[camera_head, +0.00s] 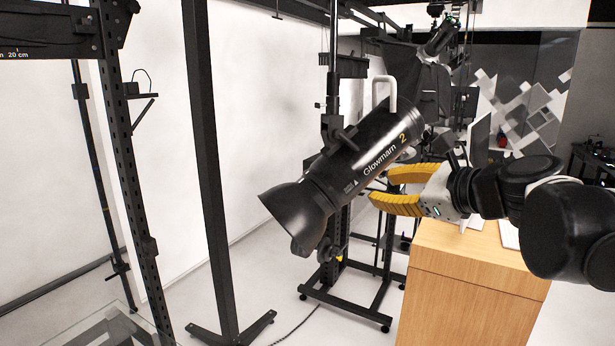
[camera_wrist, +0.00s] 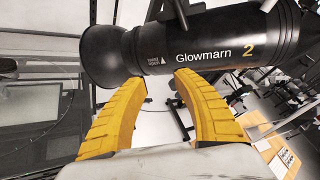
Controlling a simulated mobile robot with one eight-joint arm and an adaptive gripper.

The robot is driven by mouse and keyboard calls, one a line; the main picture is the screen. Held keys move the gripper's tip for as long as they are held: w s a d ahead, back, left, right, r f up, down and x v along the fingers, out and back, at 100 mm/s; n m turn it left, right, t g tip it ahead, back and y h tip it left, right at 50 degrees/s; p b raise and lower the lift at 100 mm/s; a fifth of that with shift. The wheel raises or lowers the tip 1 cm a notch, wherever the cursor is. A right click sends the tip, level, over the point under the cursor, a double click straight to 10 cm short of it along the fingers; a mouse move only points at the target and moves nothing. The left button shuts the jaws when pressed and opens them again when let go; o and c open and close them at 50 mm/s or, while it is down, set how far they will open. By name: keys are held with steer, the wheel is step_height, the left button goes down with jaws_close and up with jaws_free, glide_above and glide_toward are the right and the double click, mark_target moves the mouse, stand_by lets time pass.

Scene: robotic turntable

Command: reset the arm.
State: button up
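My gripper (camera_head: 378,189) has two yellow fingers and reaches in from the right in the head view, pointing left. Its fingers are apart with nothing between them. It also shows in the wrist view (camera_wrist: 158,85), with the fingers spread. A black lamp (camera_head: 358,160) marked "Glowmarn 2" is just left of the fingertips in the head view, tilted with its flared hood (camera_head: 296,213) low and to the left. In the wrist view the lamp (camera_wrist: 215,45) lies across the top, beyond the fingertips. I cannot tell whether the fingers touch it.
A wooden cabinet (camera_head: 470,290) stands below my arm. Black uprights (camera_head: 207,180) and a wheeled stand (camera_head: 345,302) are left and below. A dark panel with pale squares (camera_head: 520,105) is at the back right. The white floor at left is partly open.

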steer(key=s+d+f+n+g+h+b, duration=0.1)
steer(key=s+f+n+b, duration=0.6)
steer(key=f, duration=1)
steer(key=s+d+f+n+g+h+b, duration=0.1)
steer(key=s+f+n+g+h+b, duration=0.2)
steer(key=s+f+n+b, duration=0.4)
steer(key=s+d+f+n+g+h+b, duration=0.1)
steer(key=s+f+n+h+b, duration=0.2)
steer(key=f, duration=2.3)
steer(key=s+n+b, duration=0.4)
steer(key=n+b, duration=0.1)
steer(key=n, duration=0.1)
steer(key=shift+s+f+n+g, duration=0.25)
steer(key=shift+f+n+g, duration=0.05)
steer(key=shift+f+g, duration=0.1)
